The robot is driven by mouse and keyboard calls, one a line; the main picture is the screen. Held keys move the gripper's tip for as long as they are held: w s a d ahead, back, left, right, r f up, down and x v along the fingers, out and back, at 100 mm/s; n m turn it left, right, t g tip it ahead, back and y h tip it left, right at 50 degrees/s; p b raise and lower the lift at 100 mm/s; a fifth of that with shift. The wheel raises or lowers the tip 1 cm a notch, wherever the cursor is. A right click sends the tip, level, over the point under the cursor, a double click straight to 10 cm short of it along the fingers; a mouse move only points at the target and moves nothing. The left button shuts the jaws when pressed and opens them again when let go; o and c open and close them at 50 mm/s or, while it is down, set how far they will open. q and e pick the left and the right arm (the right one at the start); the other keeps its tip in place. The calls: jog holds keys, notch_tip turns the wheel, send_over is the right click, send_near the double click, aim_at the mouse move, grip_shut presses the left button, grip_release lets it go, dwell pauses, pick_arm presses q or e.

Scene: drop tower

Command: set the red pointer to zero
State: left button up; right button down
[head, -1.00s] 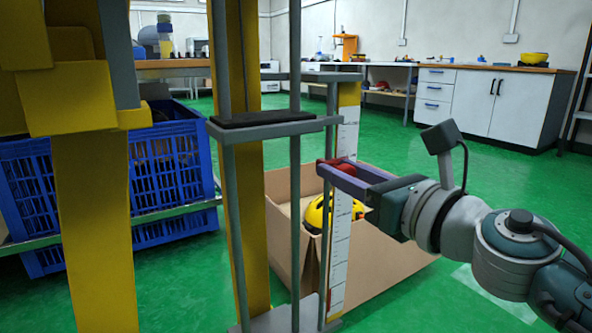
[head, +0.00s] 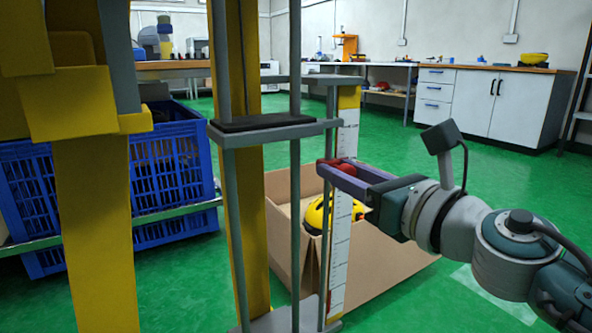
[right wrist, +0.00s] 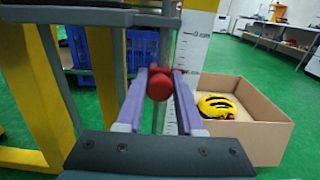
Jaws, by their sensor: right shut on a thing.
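The red pointer shows as a round red knob (right wrist: 160,84) in the right wrist view, in front of a thin vertical rod. My right gripper (right wrist: 160,92) is shut on the knob, with a purple finger on each side. In the head view the gripper (head: 333,170) reaches in from the right, and a bit of red (head: 330,162) shows at its fingertips. The white scale (head: 341,220) stands upright just behind the fingers. The knob sits below the scale's top end, and its exact reading cannot be told. My left gripper is not in view.
A grey carriage with a black pad (head: 265,122) sits across the tower's rods, left of my gripper. A cardboard box (head: 380,270) with a yellow helmet (head: 318,213) stands behind the scale. A blue crate (head: 170,180) is at the left. Green floor lies open at the right.

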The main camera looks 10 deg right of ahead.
notch_tip(320, 180, up, 3)
jog(key=shift+f+p, duration=0.2)
jog(key=shift+p, duration=0.75)
jog(key=shift+f, duration=0.1)
jog(key=c, duration=0.5)
grip_release()
jog(key=shift+c, duration=0.2)
jog(key=shift+s, duration=0.1)
